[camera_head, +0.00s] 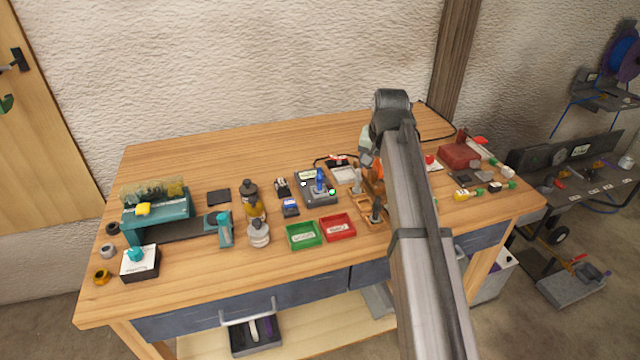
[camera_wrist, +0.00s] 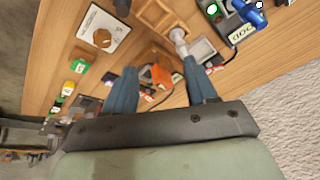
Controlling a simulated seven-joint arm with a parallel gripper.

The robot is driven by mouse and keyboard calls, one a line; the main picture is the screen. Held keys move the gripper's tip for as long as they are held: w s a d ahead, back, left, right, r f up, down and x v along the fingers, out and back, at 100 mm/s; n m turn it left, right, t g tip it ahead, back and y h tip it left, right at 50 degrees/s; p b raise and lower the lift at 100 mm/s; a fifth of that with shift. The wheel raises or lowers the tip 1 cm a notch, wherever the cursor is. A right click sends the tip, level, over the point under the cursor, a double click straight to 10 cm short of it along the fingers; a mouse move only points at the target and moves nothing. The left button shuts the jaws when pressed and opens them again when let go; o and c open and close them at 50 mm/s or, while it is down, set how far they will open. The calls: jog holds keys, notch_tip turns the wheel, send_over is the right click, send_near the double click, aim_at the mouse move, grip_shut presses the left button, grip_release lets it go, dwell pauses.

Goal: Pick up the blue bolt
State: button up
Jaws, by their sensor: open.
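A blue upright piece (camera_head: 320,180), which looks like the blue bolt, stands on a dark grey device (camera_head: 312,198) with a green light, mid-bench. In the wrist view a blue piece (camera_wrist: 252,14) shows at the top right edge, on the same device; its exact shape is hard to tell. My gripper (camera_wrist: 158,65) is open, its two blue-grey fingers apart, with nothing held between them. It is over the bench to the right of the device, away from the blue piece. In the head view my arm hides most of the gripper.
An orange object (camera_wrist: 161,76) lies below the finger gap. A wooden rack (camera_head: 370,212), a green tray (camera_head: 290,244) and a red tray (camera_head: 326,237) lie near the device. Bottles (camera_head: 257,235) stand left. Bare wood (camera_head: 190,285) lies along the bench front.

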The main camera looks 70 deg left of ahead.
aim_at(319, 169)
jog(key=s+a+r+n, duration=0.2)
jog(key=s+a+r, duration=0.1)
jog(key=s, duration=0.4)
jog(key=s+a+r+n, duration=0.1)
jog(key=s+a+r, duration=0.2)
jog(key=s, duration=0.4)
jog(key=shift+y, duration=0.3)
jog(key=shift+w+d+x, duration=0.15)
jog(key=shift+x, duration=2.2)
jog(key=shift+w+d+x, duration=0.1)
jog(key=shift+d+x, duration=0.05)
jog(key=shift+x, duration=2.15)
jog(key=shift+w+d+x, duration=0.15)
jog(key=shift+x, duration=2.2)
jog(key=shift+f, duration=0.1)
grip_shut()
